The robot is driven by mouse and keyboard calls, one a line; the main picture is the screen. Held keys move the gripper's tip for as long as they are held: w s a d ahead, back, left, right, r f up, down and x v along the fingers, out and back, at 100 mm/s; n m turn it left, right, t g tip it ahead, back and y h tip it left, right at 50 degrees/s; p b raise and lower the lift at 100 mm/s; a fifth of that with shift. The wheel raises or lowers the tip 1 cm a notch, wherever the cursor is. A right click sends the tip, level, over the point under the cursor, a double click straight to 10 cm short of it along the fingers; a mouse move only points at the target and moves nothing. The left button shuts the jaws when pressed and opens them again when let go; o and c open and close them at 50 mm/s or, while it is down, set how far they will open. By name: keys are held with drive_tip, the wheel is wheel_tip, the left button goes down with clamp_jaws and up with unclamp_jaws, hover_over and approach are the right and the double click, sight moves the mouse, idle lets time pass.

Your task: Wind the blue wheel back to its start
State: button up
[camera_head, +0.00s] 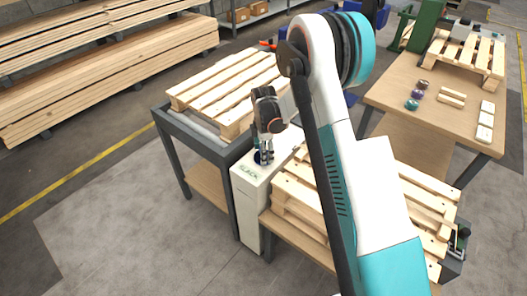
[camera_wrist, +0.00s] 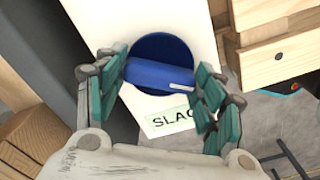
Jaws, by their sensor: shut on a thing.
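The blue wheel (camera_wrist: 150,50) is a round dial with a raised bar handle (camera_wrist: 155,75) across it and a pale pointer line at the bar's right end. It is set in the top of a white cabinet (camera_head: 249,190) with a "SLACK" label (camera_wrist: 172,117). In the wrist view my gripper (camera_wrist: 163,78) has its two teal fingers on either side of the bar, shut on it. In the head view my gripper (camera_head: 263,157) points down at the cabinet top and mostly hides the wheel.
A wooden pallet (camera_head: 205,92) lies on a grey-framed table behind the cabinet. More pallets (camera_head: 295,195) are stacked to its right. A wooden workbench (camera_head: 395,88) with small parts stands at the upper right. The floor at the lower left is clear.

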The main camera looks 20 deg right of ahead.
drive_tip(key=n, duration=0.6)
drive_tip(key=shift+n, duration=0.4)
idle(0.4)
drive_tip(key=o, duration=1.1)
drive_tip(key=shift+c, duration=0.2)
wheel_tip(320, 180, up, 12)
